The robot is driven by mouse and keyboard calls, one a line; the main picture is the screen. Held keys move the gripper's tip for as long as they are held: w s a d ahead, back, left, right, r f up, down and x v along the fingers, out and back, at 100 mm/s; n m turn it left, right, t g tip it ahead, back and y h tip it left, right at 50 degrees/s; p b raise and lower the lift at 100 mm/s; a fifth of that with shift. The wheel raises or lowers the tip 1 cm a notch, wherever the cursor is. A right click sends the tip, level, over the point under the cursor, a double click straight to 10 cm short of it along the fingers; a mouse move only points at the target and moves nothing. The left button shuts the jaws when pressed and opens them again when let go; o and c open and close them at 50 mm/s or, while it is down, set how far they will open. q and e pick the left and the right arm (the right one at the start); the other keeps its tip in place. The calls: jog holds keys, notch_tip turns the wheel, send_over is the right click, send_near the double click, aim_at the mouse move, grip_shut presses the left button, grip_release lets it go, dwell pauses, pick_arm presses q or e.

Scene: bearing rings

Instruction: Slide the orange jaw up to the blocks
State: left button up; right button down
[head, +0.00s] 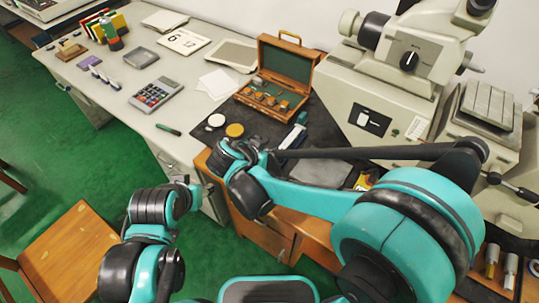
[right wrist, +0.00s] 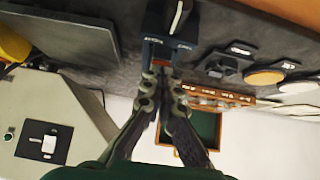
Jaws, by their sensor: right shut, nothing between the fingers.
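In the right wrist view a dark blue fixture (right wrist: 168,48) with white markings lies on the dark mat. A small orange part (right wrist: 160,64), seemingly the orange jaw, shows at its near side, partly hidden by my fingers. The blocks cannot be made out clearly. My right gripper (right wrist: 163,82) is shut and empty, its tips at the orange part; I cannot tell whether they touch.
A white disc (head: 216,120) and a yellow disc (head: 235,130) lie left of the tool. A microscope (head: 400,75) stands at the right. A calculator (head: 153,93) is on the desk.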

jog(key=shift+w, duration=0.1)
jog(key=shift+a, duration=0.1)
jog(key=shift+s+a, duration=0.45)
jog(key=shift+s, duration=0.35)
jog(key=shift+s+a+r+p, duration=0.15)
jog(key=shift+s+r+p, duration=0.05)
jog(key=shift+r+p, duration=0.75)
jog(key=shift+s+a+r+p, duration=0.2)
jog(key=shift+r+p, duration=0.55)
jog(key=shift+r, duration=0.4)
jog(key=shift+f, duration=0.1)
jog(key=shift+d, duration=0.1)
